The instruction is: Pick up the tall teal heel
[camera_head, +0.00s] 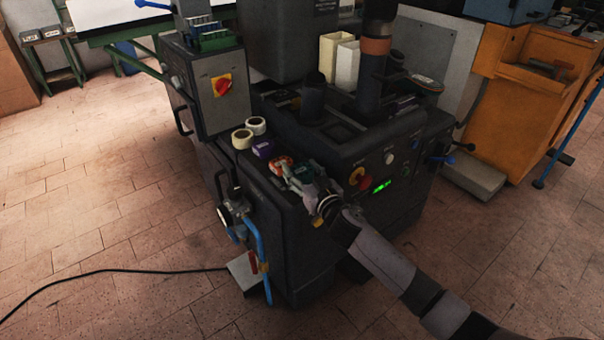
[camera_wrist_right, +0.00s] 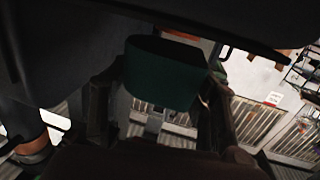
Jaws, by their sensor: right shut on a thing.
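The tall teal heel (camera_wrist_right: 163,72) shows in the right wrist view as a dark teal block with a flat, rounded top. It sits between the two fingers of my right gripper (camera_wrist_right: 163,98), one finger on each side. My right gripper is shut on it. In the head view my right gripper (camera_head: 304,180) is over the front left part of the dark machine's top, and the heel (camera_head: 302,170) is small and partly hidden by the fingers. I cannot tell whether the heel touches the surface below. My left gripper is not in view.
A red-orange piece (camera_head: 281,165) and a purple piece (camera_head: 264,148) stand close beside the gripper. Two cream rolls (camera_head: 243,138) are farther back. A control box (camera_head: 220,85) rises behind them. A panel with a red button (camera_head: 357,177) is right of the gripper.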

